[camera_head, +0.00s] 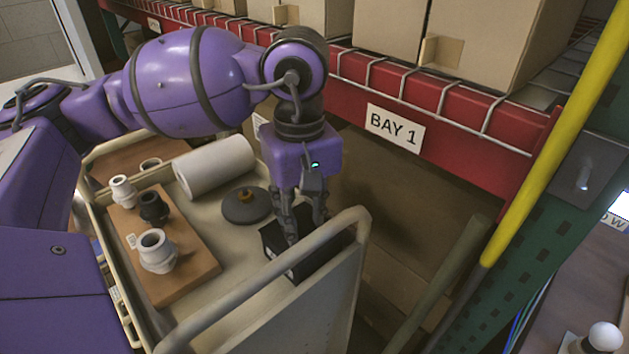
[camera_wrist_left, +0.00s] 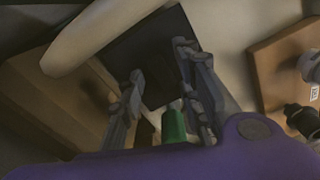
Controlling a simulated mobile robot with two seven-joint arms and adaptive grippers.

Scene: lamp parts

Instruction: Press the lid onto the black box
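The black box (camera_head: 275,259) sits near the right end of the cart, just inside its raised end panel. It also shows as a dark flat square face in the left wrist view (camera_wrist_left: 150,58). I cannot make out a lid apart from the box. My left gripper (camera_head: 306,229) points down over the box, its fingers spread, with the fingertips at or just above the box's top. In the left wrist view the two fingertips (camera_wrist_left: 160,64) are apart, with the dark face beyond them. Contact cannot be told. My right gripper is not in view.
The cart's end panel and rail (camera_head: 325,285) stand close beside the box. A grey disc with an orange knob (camera_head: 246,208) and a white roll (camera_head: 214,166) lie nearby. A wooden board (camera_head: 190,275) carries several fittings. A red shelf (camera_head: 450,125) stands behind.

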